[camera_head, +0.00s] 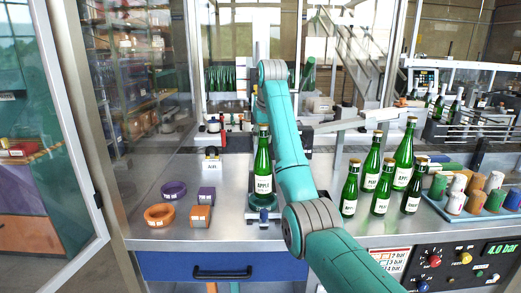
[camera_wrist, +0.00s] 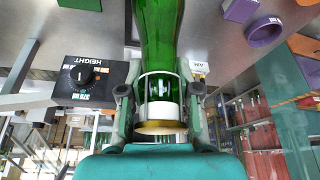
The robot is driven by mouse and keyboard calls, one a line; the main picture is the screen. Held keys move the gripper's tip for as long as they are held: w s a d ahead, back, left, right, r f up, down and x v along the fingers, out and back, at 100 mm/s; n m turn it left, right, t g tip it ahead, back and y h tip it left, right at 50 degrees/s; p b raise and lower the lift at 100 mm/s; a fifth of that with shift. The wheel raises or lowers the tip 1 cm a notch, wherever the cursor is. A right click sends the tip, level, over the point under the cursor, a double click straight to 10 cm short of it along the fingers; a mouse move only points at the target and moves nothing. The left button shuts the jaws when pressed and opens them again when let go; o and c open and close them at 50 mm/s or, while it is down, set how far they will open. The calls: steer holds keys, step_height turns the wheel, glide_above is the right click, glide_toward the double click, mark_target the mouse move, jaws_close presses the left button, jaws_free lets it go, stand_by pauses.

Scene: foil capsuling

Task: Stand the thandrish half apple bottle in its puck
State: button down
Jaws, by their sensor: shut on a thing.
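A green bottle with a pale label reading like "APPLE" (camera_head: 263,180) stands upright in the head view, left of my arm. Its foot is at a small stand (camera_head: 264,217) with a dark bluish rim; I cannot tell whether it is fully seated. In the wrist view my gripper (camera_wrist: 160,95) is shut on the neck of a green bottle (camera_wrist: 160,35), with a gold cap and a white band close to the camera. It seems to be the same bottle. In the head view my fingers are not clearly visible. An orange ring (camera_head: 146,216) and a purple ring (camera_head: 184,190) lie on the table.
A purple block (camera_head: 207,193) and an orange block (camera_head: 199,218) lie beside the rings. Several green bottles (camera_head: 382,190) stand right of my arm. A blue tray (camera_head: 443,209) holds coloured cylinders. A box with a HEIGHT knob (camera_wrist: 86,78) is close to the gripper in the wrist view.

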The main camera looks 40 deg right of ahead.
mark_target(262, 147)
steer(key=shift+f, duration=1.85)
steer(key=c, duration=0.8)
jaws_free()
steer(key=shift+f, duration=0.2)
steer(key=shift+r, duration=0.1)
